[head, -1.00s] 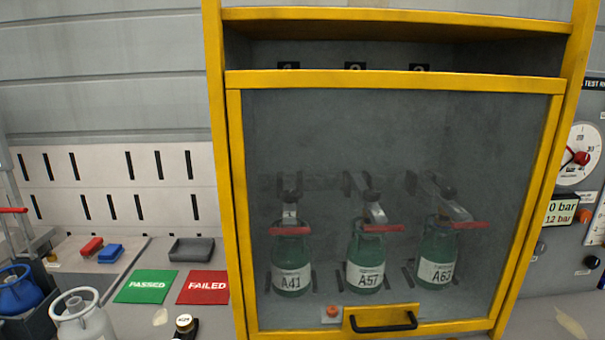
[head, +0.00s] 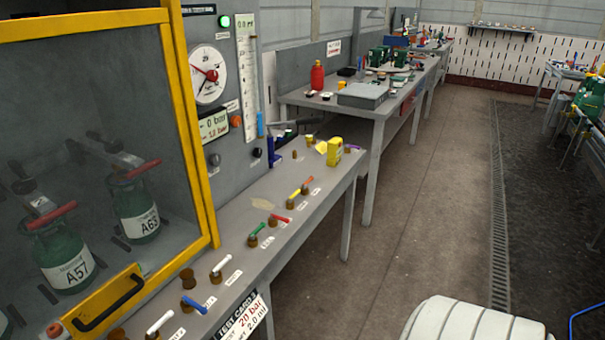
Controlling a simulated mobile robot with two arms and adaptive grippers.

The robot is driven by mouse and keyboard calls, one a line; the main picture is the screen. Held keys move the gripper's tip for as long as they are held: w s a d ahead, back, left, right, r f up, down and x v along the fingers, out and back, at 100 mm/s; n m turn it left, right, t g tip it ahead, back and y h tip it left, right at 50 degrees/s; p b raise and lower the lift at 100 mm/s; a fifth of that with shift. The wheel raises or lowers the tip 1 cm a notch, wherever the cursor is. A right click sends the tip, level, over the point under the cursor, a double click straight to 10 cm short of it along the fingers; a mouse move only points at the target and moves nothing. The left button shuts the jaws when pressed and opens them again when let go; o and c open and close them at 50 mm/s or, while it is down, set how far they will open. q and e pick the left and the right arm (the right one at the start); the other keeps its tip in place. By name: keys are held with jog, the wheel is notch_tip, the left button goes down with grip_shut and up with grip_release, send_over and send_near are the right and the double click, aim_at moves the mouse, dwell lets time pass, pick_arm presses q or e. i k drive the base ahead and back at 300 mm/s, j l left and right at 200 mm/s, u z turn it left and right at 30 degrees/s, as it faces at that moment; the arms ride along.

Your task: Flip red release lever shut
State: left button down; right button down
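A small red lever (head: 281,218) sits on a brass valve in a row of coloured levers along the bench edge in the head view. Beside it are a green lever (head: 257,230) and a yellow lever (head: 295,193). The small labels by the levers are too blurred to read. Red handles also show on the clamps over green cylinders A57 (head: 68,262) and A63 (head: 139,222) behind the cabinet window. Neither of my grippers is in view.
The yellow-framed cabinet (head: 195,130) is closed at the left. A gauge panel (head: 228,85) with a dial stands behind the bench (head: 235,253). Blue and white levers line the near edge. Clear floor (head: 420,200) lies to the right, with more benches behind.

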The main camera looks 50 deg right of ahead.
aim_at(272, 217)
jog(key=z, duration=1.4)
